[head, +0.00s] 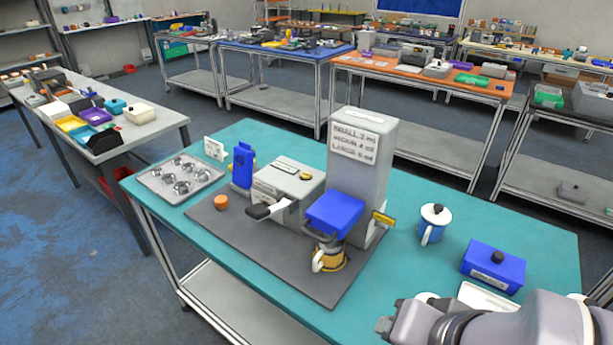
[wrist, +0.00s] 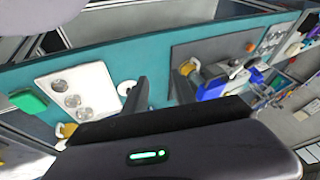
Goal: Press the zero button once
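I cannot make out a button marked zero in either view. A tall grey machine (head: 360,165) with a printed size list stands on the teal table, with a blue box-shaped part (head: 335,212) at its front. A low grey unit (head: 287,184) with a black-and-white handle stands to its left. A yellow-banded cup (head: 329,262) is below the blue part. A small yellow tag (head: 383,218) is on the machine's right side. My gripper (wrist: 160,85) is open, with nothing seen between its fingers. In the head view it is at the lower right, its fingertips unclear.
A dark mat (head: 225,238) lies under the machines. A lidded blue-and-white mug (head: 432,226) and a blue box (head: 493,266) stand at right. A metal tray with round cups (head: 181,176) and an orange jar (head: 221,201) are at left.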

